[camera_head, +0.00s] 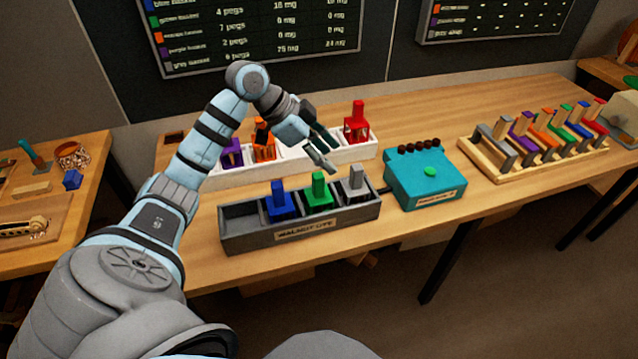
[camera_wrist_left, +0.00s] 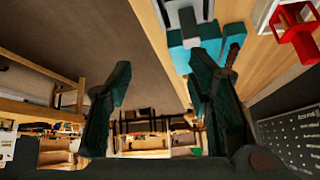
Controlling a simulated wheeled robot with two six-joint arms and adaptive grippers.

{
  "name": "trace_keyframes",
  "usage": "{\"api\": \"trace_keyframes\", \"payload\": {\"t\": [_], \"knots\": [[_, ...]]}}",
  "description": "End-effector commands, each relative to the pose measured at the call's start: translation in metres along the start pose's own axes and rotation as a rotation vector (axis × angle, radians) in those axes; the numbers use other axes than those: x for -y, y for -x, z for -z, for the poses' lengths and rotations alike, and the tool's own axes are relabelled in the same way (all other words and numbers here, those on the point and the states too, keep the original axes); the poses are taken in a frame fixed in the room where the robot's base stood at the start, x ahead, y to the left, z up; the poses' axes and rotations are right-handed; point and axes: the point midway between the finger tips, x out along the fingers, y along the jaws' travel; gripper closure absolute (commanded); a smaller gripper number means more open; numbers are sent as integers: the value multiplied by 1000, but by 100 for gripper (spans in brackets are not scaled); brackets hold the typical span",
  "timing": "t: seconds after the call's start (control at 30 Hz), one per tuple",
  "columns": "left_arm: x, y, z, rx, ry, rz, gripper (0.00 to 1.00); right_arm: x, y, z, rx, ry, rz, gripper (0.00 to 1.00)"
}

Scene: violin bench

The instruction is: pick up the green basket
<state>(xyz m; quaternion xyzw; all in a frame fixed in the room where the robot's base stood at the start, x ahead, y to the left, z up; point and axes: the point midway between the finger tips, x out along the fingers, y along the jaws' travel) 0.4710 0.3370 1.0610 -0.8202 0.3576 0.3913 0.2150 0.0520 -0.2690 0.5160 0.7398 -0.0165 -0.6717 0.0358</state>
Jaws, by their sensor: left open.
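The green basket (camera_head: 319,204) stands upright in a compartment of the dark grey tray (camera_head: 294,236), between the blue basket (camera_head: 282,206) and the grey basket (camera_head: 357,190). Its green handle rises above the rim, and its lower part is hidden by the tray wall. My left gripper (camera_head: 334,160) is open and empty, above and behind the green basket in the head view, apart from it. In the left wrist view its two fingers (camera_wrist_left: 163,85) are spread with nothing between them. I cannot make out the green basket there. My right gripper is not in view.
A white tray (camera_head: 345,154) behind holds purple, orange and red baskets (camera_head: 357,125). A teal box (camera_head: 425,180) with a green button stands to the right of the grey tray. A wooden rack (camera_head: 535,163) with several coloured pieces is farther right. The tray's left compartment is empty.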

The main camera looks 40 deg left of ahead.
Motion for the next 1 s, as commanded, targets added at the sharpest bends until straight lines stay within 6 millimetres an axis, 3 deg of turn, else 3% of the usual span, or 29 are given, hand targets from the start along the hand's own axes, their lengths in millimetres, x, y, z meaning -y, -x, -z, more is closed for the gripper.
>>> {"api": "trace_keyframes", "payload": {"t": [0.03, 0.1, 0.17, 0.4, 0.8, 1.0], "knots": [[12, 17, -21, 106, 94, 27, 53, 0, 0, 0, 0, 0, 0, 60], [19, 32, -44, 216, 207, 54, 53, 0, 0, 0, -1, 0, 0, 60], [21, 33, -54, 259, 253, 62, 53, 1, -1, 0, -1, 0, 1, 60], [21, -26, -72, 267, 262, 59, 53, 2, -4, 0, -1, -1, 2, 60], [24, -92, -89, 265, 258, 59, 53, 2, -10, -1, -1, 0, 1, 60], [25, -100, -91, 266, 256, 62, 53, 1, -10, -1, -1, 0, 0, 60]]}}
